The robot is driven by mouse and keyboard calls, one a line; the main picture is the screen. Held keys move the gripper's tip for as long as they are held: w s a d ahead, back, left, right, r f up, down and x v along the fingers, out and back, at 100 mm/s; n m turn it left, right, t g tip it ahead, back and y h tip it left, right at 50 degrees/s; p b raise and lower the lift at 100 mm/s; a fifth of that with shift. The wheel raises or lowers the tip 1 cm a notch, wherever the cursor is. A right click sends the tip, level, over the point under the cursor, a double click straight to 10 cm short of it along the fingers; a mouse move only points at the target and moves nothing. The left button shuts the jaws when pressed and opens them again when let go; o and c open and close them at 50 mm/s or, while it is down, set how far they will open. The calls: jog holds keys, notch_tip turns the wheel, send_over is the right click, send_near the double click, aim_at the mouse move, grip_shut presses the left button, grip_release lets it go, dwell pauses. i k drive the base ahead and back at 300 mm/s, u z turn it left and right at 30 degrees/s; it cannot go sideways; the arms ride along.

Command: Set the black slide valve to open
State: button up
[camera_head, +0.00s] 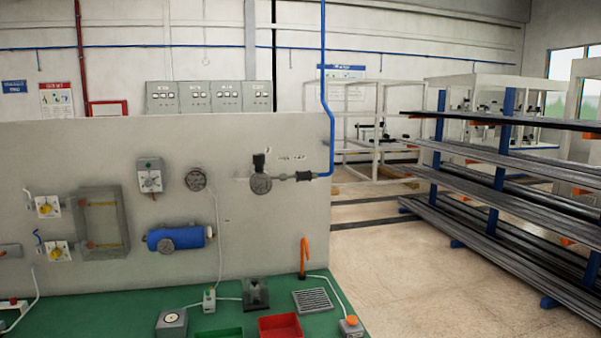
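A grey upright panel (240,240) fills the left and middle of the view. Near its right edge, a short black fitting (305,176) sits in line between a thin grey pipe and a blue hose; it looks like the slide valve. Small dark lettering above it is too small to read. A round grey disc (261,184) with a black block (259,161) above it stands at the left end of this line. I cannot tell which setting the valve is in. My gripper is not in view.
A green bench (240,318) below the panel holds a red tray (280,327), a grille (312,300), an orange upright piece (304,257) and small boxes. A blue cylinder (180,238) hangs on the panel. Bare floor (390,265) lies between the bench and a bar rack (500,185).

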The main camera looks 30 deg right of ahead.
aim_at(302, 175)
jog(key=i, duration=0.9)
jog(key=u, duration=0.05)
